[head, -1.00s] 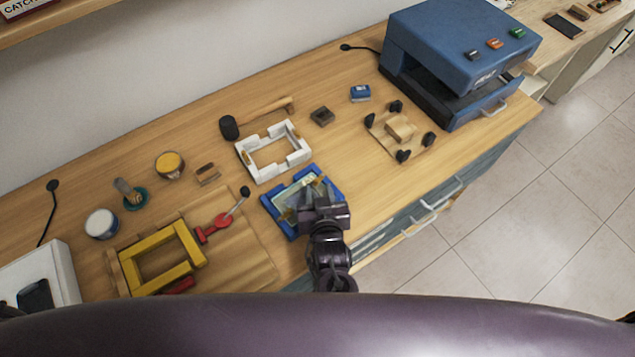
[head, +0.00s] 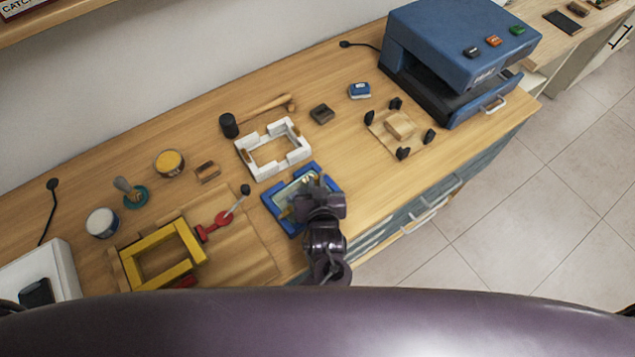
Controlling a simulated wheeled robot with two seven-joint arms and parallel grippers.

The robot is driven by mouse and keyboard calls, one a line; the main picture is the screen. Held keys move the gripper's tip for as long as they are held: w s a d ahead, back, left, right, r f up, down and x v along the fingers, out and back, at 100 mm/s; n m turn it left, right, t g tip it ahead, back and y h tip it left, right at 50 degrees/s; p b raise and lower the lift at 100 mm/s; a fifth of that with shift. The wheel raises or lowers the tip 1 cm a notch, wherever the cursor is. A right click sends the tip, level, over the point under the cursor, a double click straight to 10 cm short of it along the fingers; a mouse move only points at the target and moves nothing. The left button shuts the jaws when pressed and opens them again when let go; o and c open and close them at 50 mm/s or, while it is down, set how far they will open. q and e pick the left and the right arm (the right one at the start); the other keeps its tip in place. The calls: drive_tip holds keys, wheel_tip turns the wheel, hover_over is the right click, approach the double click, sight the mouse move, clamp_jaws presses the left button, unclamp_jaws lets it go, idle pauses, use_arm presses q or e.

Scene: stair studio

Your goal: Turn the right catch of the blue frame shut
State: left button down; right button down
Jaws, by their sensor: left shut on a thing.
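The blue frame (head: 270,207) lies on the wooden counter with a pale, glassy panel (head: 287,192) inside it. A small brass-coloured catch (head: 286,212) shows at its left side. My left gripper (head: 316,186) is over the right part of the frame, pointing down, and is shut on the right catch. The gripper hides most of that catch, so its exact angle cannot be told. My right gripper is not in view.
A white frame (head: 245,161) lies just behind the blue frame. A yellow frame (head: 133,272) and a red-handled clamp (head: 216,226) are to the left. A wooden block with black knobs (head: 399,128) and a blue press (head: 445,40) stand right.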

use_arm(q)
drive_tip(key=shift+a+r+m+h+p, duration=0.15)
drive_tip(key=shift+a+m+h+p, duration=0.25)
drive_tip(key=shift+m+h+p, duration=0.25)
drive_tip(key=shift+w+a+m+h+p, duration=0.15)
drive_tip(key=shift+m+h, duration=0.3)
drive_tip(key=shift+h, duration=0.1)
drive_tip(key=shift+w+a+m+h+p, duration=0.1)
drive_tip(key=shift+a+m+h+p, duration=0.05)
drive_tip(key=shift+m+h, duration=0.3)
drive_tip(key=shift+d, duration=0.1)
drive_tip(key=c, duration=1.5)
unclamp_jaws()
drive_tip(key=shift+c, duration=0.2)
drive_tip(key=shift+o, duration=0.3)
drive_tip(key=shift+s, duration=0.1)
